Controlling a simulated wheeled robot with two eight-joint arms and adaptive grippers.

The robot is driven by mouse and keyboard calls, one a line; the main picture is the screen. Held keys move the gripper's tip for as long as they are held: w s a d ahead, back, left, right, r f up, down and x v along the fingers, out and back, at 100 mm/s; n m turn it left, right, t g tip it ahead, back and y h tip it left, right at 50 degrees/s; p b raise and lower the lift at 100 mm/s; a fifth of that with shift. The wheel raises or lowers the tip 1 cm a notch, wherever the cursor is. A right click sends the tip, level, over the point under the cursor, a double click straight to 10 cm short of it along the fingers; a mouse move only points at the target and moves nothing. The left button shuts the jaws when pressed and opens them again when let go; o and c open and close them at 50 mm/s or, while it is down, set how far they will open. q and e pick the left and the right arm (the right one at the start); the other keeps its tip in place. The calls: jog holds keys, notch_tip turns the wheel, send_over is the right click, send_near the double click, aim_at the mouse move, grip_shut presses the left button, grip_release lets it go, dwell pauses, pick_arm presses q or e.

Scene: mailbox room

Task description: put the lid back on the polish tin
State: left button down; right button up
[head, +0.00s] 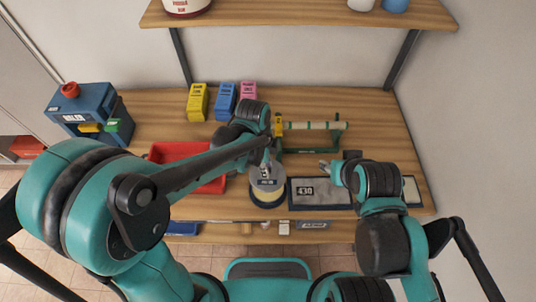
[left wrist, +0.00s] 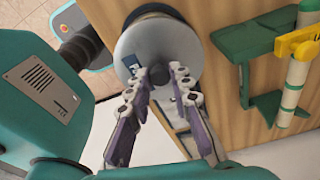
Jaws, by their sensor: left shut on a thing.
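The round polish tin (head: 267,201) stands near the front edge of the bench, its side showing below a pale grey disc-shaped lid (head: 266,184). The lid also shows in the left wrist view (left wrist: 158,45), with a small dark-blue label. My left gripper (head: 266,166) comes down over the lid from behind; in the wrist view its fingertips (left wrist: 160,76) are close together at the lid and shut on it. The lid lies over the tin, but I cannot tell whether they touch. My right gripper (head: 330,170) is over the grey tray, partly hidden by its arm.
A grey tray marked 430 (head: 307,204) is right of the tin, a red tray (head: 205,184) left. A green stand with a pale roll (head: 312,126) is behind. Yellow, blue and pink boxes (head: 225,100) and a blue box (head: 80,112) stand farther back. A shelf (head: 290,14) hangs above.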

pick_arm(q)
jog(key=shift+s+d+f, duration=0.1)
jog(key=shift+s+d, duration=0.05)
jog(key=shift+s, duration=0.25)
jog(key=shift+f, duration=0.1)
jog(key=shift+w+f+b, duration=0.1)
jog(key=shift+f+b, duration=2.5)
jog(key=shift+f, duration=0.5)
jog(key=shift+f+b, duration=0.15)
jog(key=shift+b, duration=0.25)
jog(key=c, duration=0.8)
grip_release()
